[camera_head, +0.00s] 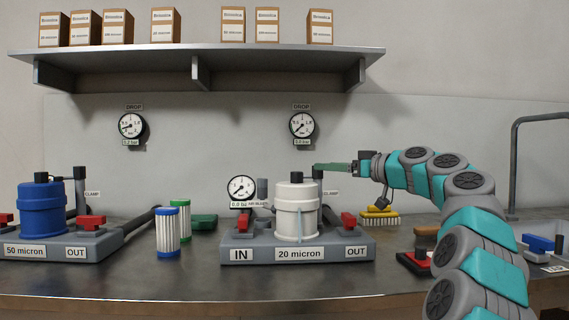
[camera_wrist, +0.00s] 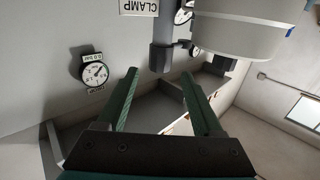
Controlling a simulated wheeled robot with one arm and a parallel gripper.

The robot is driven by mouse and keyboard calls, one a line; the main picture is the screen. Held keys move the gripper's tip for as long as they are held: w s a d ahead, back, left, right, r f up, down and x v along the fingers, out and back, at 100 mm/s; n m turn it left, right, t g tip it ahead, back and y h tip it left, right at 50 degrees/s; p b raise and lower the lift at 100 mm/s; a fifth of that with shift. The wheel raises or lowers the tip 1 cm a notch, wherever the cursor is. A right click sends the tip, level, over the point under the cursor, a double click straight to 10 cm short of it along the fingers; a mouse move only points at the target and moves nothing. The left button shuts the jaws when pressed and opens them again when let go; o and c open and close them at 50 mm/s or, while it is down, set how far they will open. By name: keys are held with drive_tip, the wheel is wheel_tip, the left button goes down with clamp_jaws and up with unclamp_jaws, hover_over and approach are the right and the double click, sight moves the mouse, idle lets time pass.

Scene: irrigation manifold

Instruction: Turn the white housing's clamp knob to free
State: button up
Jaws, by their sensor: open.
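The white housing (camera_head: 296,212) stands upright on the grey 20 micron base (camera_head: 300,254); it also shows upside down at the top right of the wrist view (camera_wrist: 245,35). Its dark clamp knob (camera_head: 317,174) tops a grey post at the housing's right, beside a CLAMP label. In the wrist view the knob (camera_wrist: 161,58) sits just ahead of the gap between my fingertips. My gripper (camera_head: 318,167), with green fingers, reaches in from the right at knob height. It is open (camera_wrist: 163,80) and holds nothing. Contact with the knob cannot be told.
A black cap (camera_head: 296,177) tops the housing close by. Red valve handles (camera_head: 348,220) flank it. A gauge reading 0.0 bar (camera_head: 241,189) is behind left. The blue housing (camera_head: 42,210), filter cartridges (camera_head: 167,232) and a yellow brush (camera_head: 380,214) stand around. A shelf (camera_head: 200,53) hangs above.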

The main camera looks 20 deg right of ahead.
drive_tip(key=p+x, duration=0.1)
drive_tip(key=x, duration=0.6)
drive_tip(key=shift+w+a, duration=0.15)
drive_tip(key=shift+w, duration=0.1)
clamp_jaws()
idle(0.5)
